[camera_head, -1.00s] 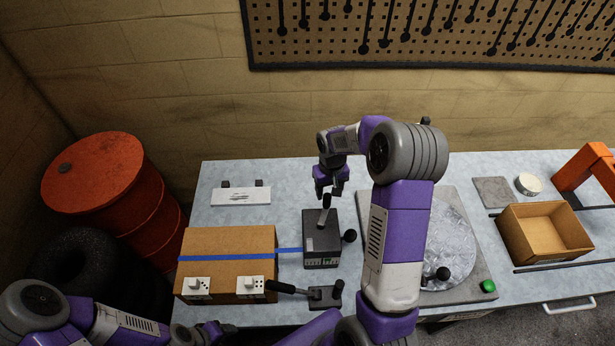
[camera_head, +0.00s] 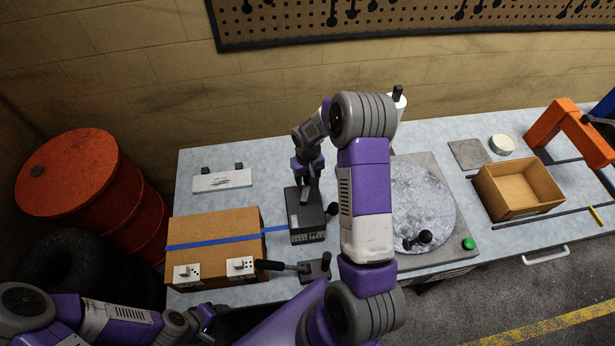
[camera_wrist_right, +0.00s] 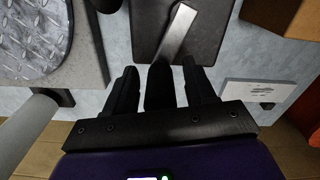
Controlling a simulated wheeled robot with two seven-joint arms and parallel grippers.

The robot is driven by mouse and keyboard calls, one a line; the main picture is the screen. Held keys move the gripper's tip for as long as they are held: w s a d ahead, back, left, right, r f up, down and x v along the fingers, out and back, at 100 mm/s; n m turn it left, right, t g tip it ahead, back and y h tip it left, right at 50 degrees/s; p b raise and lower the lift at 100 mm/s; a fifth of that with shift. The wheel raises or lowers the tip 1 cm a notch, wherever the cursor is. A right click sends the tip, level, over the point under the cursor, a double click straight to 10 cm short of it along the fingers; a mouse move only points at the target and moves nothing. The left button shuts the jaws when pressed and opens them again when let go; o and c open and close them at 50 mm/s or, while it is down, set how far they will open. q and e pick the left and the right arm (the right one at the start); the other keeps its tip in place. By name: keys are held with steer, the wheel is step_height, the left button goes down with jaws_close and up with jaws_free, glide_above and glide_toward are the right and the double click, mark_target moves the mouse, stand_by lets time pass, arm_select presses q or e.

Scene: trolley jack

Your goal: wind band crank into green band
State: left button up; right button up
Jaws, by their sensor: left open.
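The dark band tensioner box (camera_head: 304,222) stands on the bench, with a blue band (camera_head: 276,231) running from it to the cardboard carton. A small gauge strip (camera_head: 309,238) shows on its front; its reading is too small to tell. The crank's flat metal arm (camera_wrist_right: 176,32) and dark grip (camera_wrist_right: 159,88) show in the right wrist view. My right gripper (camera_head: 308,178) is over the box; in the wrist view its fingers (camera_wrist_right: 160,92) stand either side of the grip with narrow gaps. My left gripper (camera_head: 207,318) is open and empty at the lower left, before the carton.
The carton (camera_head: 213,225) stands left of the tensioner. A black-handled lever (camera_head: 285,266) lies in front. A round metal turntable (camera_head: 420,195), a green button (camera_head: 468,244) and an open cardboard box (camera_head: 519,205) are to the right. A white sign plate (camera_head: 222,180) is behind.

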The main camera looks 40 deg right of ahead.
jaws_close()
arm_select(q)
steer(key=shift+f, duration=0.1)
